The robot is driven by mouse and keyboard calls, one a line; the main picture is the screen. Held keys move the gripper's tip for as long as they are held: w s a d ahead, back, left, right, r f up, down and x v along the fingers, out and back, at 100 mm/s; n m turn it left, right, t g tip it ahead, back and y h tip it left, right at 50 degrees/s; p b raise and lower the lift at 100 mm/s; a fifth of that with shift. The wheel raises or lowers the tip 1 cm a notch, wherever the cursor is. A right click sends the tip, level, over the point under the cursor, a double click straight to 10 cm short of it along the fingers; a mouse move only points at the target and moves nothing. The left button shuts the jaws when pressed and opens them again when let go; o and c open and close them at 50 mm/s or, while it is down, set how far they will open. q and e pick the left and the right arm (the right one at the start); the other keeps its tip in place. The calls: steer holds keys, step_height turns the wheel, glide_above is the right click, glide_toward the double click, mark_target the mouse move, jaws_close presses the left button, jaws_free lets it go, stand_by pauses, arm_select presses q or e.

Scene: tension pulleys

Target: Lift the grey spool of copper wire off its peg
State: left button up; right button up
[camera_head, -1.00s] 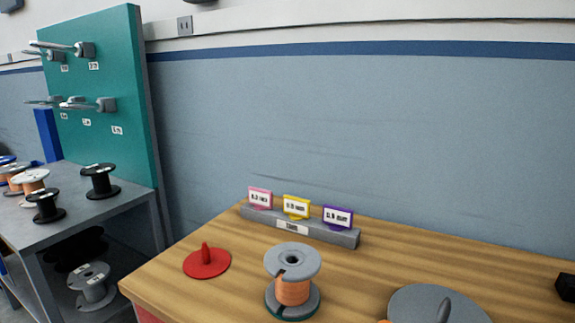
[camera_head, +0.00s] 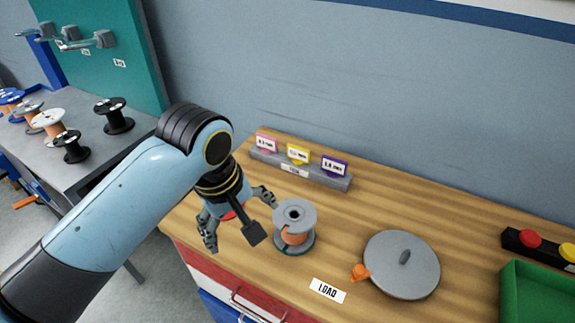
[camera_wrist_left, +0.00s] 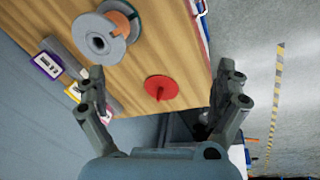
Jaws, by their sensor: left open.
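The grey spool of copper wire (camera_head: 295,214) stands upright on the wooden bench, with copper wire between its two flanges. It also shows in the left wrist view (camera_wrist_left: 92,36), at the upper left. A peg under it is hidden. My left gripper (camera_head: 238,219) is open and empty, to the left of the spool and apart from it. In the left wrist view its fingers (camera_wrist_left: 163,75) are spread wide, with the red disc and its short peg (camera_wrist_left: 161,88) between them in the picture. My right gripper is not in view.
Coloured label cards stand in a grey holder (camera_head: 300,168) behind the spool. A grey disc with a post (camera_head: 402,270) and orange tab lies to its right. A green bin (camera_head: 535,295) is at far right. Black spools stand on the grey table (camera_head: 95,165) at left.

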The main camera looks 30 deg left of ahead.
mark_target(295, 214)
arm_select(q)
steer(key=w+d+n+g+h, duration=0.1)
steer(key=w+d+n, duration=0.2)
steer(key=w+n, duration=1.05)
steer(key=shift+n, duration=0.65)
steer(key=f, duration=0.6)
steer(key=s+f, duration=0.1)
steer(key=f, duration=0.3)
steer(key=shift+d+f, duration=0.1)
steer(key=shift+d, duration=0.15)
steer(key=c, duration=1.4)
steer(key=shift+o, duration=0.2)
steer(key=shift+w, duration=0.15)
